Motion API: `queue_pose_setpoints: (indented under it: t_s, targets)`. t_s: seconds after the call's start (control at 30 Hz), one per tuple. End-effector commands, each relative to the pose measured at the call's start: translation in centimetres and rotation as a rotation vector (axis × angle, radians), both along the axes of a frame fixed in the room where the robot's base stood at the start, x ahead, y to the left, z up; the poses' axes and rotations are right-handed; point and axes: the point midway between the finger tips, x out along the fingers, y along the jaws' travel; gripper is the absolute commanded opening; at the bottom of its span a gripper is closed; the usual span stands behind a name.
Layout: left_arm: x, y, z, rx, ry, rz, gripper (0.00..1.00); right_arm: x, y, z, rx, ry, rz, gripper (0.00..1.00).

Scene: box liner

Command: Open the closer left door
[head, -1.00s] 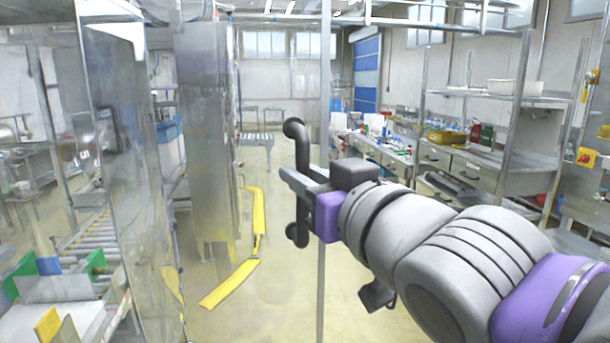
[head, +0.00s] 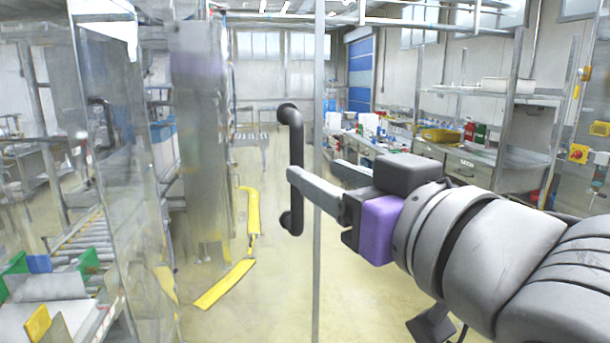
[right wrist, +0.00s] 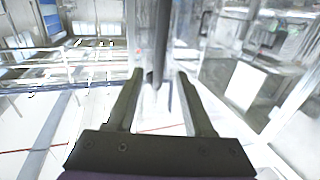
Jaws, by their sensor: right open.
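A black vertical bar handle (head: 291,160) is near the middle of the head view, left of a thin metal upright (head: 318,260). It looks fixed to a clear door panel, whose extent is hard to make out. My right gripper (head: 313,174) is open and empty, reaching in from the right. Its nearer finger overlaps the handle in the picture; contact is unclear. In the right wrist view, the handle (right wrist: 161,40) lies in line with the gap between the open fingers of the right gripper (right wrist: 160,74), around or just beyond their tips. My left gripper is out of view.
A clear, reflective panel (head: 120,170) and a metal column (head: 203,140) stand at the left, near a roller conveyor (head: 85,240). A yellow floor guard (head: 225,283) lies behind the handle. Metal shelving (head: 500,110) stands at the right. The middle floor is open.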

Motion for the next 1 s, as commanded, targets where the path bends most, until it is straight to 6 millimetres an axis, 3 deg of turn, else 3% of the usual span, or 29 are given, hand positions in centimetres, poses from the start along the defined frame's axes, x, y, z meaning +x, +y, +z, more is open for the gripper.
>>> queue_pose_setpoints:
  t_s: [0.1, 0.3, 0.63, 0.73, 0.87, 0.97, 1.0]
  targets:
    - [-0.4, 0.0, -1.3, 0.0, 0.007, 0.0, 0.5, -1.9, -1.0, -0.4, 0.0, 0.001, 0.0, 0.52]
    - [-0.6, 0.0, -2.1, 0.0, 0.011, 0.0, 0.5, -3.5, -1.9, -0.1, 0.001, 0.0, 0.001, 0.52]
    - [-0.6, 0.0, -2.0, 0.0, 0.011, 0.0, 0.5, -3.7, -2.0, 0.0, 0.0, -0.001, 0.0, 0.52]
    - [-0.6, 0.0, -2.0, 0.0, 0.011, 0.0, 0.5, -3.0, -2.1, -1.0, -0.009, 0.016, -0.018, 0.52]
    - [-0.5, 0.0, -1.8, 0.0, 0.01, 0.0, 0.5, -0.1, -3.2, -5.6, -0.049, 0.094, -0.101, 0.52]
    - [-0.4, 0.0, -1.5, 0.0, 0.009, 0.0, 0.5, 2.6, -4.9, -11.9, -0.097, 0.203, -0.197, 0.52]
    - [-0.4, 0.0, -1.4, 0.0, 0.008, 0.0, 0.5, 3.4, -5.7, -14.9, -0.116, 0.253, -0.234, 0.52]
